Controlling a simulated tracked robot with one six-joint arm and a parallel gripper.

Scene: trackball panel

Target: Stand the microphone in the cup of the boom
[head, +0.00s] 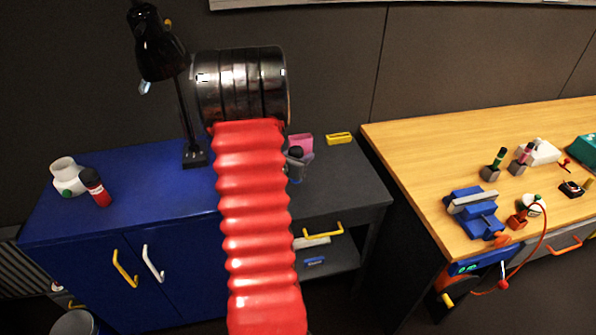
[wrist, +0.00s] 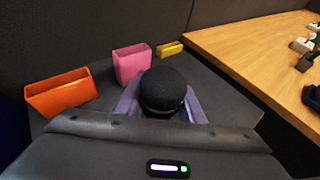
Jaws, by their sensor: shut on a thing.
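The microphone has a round black foam head (wrist: 163,84), seen close up in the wrist view. My gripper (wrist: 161,104) is shut on it, with a purple-grey finger on either side of it below the head. The microphone's lower part is hidden in the wrist view. In the head view the black head (head: 296,153) shows just right of my red sleeved arm, above the grey cabinet top; most of my gripper is hidden there. I cannot make out the boom's cup with certainty in either view.
A pink box (wrist: 131,63), an orange box (wrist: 60,94) and a yellow box (wrist: 169,49) stand on the grey top around the microphone. A black lamp (head: 187,110) and two small containers are on the blue cabinet (head: 140,185). The wooden bench (head: 420,145) at right holds several items.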

